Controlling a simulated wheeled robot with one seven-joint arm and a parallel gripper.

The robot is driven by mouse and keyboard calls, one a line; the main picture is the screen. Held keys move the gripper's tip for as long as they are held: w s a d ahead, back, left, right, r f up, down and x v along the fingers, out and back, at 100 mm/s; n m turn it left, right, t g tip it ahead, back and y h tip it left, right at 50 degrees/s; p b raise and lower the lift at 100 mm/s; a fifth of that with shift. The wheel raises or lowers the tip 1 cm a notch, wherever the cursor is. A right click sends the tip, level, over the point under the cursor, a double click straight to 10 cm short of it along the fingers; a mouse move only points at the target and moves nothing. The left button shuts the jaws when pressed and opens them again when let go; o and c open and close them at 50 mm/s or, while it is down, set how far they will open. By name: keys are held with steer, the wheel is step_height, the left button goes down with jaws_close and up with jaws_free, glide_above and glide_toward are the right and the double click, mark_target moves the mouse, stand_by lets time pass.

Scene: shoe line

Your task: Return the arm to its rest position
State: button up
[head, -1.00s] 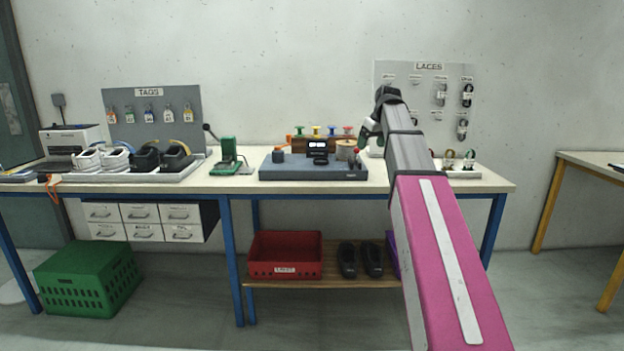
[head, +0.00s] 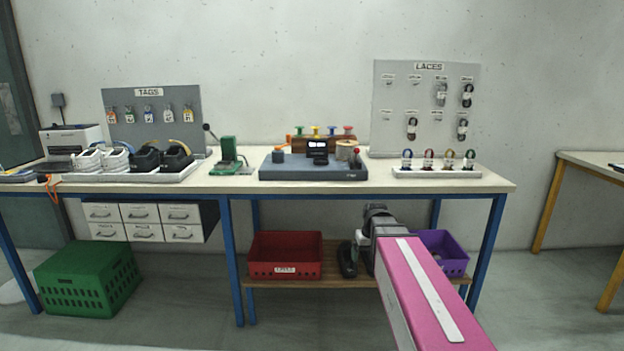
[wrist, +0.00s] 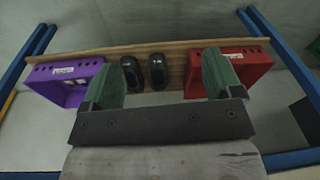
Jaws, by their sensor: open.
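My arm (head: 430,290) reaches forward from the lower right in the head view, now below the tabletop level. In the head view its end hides most of the black shoes on the lower shelf, and my gripper's fingertips cannot be made out clearly. In the wrist view my gripper (wrist: 164,75) shows two green fingers spread wide apart with nothing between them. Beyond the fingers, the pair of black shoes (wrist: 157,72) lies on the wooden shelf, apart from the gripper.
The workbench (head: 300,185) stands ahead with blue legs. Its lower shelf (head: 300,283) holds a red bin (head: 285,268) and a purple bin (head: 455,262). A green crate (head: 85,280) is on the floor at left. A lace board (head: 425,90) stands at the back right. Floor between benches is clear.

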steer(key=s+f+m+g, duration=0.1)
steer(key=s+f, duration=1)
steer(key=s, duration=0.1)
steer(key=shift+s+a+f+m+h, duration=0.2)
steer(key=shift+s+m+h, duration=0.1)
steer(key=shift+h, duration=0.1)
